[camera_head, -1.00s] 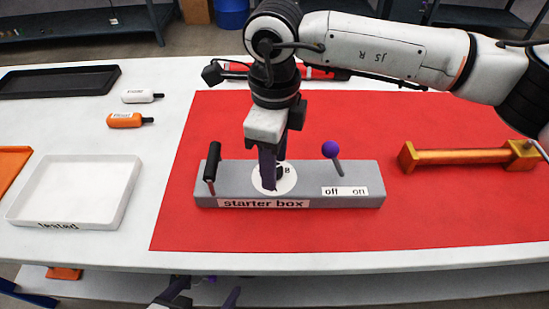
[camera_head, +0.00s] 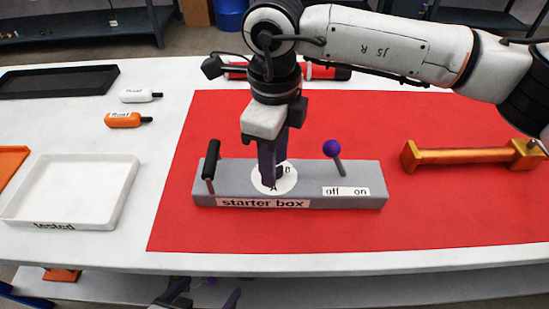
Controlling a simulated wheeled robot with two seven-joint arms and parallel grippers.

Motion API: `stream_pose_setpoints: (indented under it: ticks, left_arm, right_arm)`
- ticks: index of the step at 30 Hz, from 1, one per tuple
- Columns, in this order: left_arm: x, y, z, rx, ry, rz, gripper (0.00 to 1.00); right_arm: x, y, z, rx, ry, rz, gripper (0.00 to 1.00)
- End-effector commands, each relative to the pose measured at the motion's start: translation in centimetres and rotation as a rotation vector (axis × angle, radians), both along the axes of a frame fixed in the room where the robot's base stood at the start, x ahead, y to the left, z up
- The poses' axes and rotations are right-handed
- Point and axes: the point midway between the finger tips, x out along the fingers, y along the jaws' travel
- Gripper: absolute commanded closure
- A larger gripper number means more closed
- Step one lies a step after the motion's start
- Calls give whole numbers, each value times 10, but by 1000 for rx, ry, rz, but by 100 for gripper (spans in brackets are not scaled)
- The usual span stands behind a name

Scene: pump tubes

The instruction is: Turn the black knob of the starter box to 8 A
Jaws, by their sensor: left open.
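The grey starter box (camera_head: 220,184) lies on the red mat. Its round white dial (camera_head: 290,183) bears "8" and "A" marks. The black knob (camera_head: 280,171) at the dial is mostly hidden behind a finger of my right gripper (camera_head: 270,176). That gripper comes down from above with its fingertips at the knob. Whether the fingers clamp it or only stand around it cannot be told. My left gripper (camera_head: 205,300) is at the bottom edge of the head view, partly cut off, below the table's front edge, open and apart from the box.
A black-handled lever (camera_head: 211,160) stands at the box's left end and a purple ball lever (camera_head: 332,149) by the off/on label. An orange bar handle (camera_head: 460,156) lies right. Left are a white tray (camera_head: 128,185), a black tray (camera_head: 60,82) and two floats. The mat's front is clear.

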Motion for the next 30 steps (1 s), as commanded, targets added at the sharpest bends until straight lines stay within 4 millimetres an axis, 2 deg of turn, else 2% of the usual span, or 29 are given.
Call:
stream_pose_setpoints:
  ticks: [11, 14, 24, 30]
  left_arm:
    - [1, -1, 1, -3, -3, 0, 8]
    - [1, -1, 1, -3, -4, 0, 8]
    - [0, -2, 0, -4, -3, 0, 8]
    - [-1, -2, 0, -4, -1, 1, 8]
  right_arm:
    - [0, 0, 3, 1, 0, 1, 55]
    - [0, 0, 14, 1, -1, 1, 55]
    - [0, 0, 79, 0, -2, 0, 55]
    - [0, 0, 100, 0, -1, 1, 55]
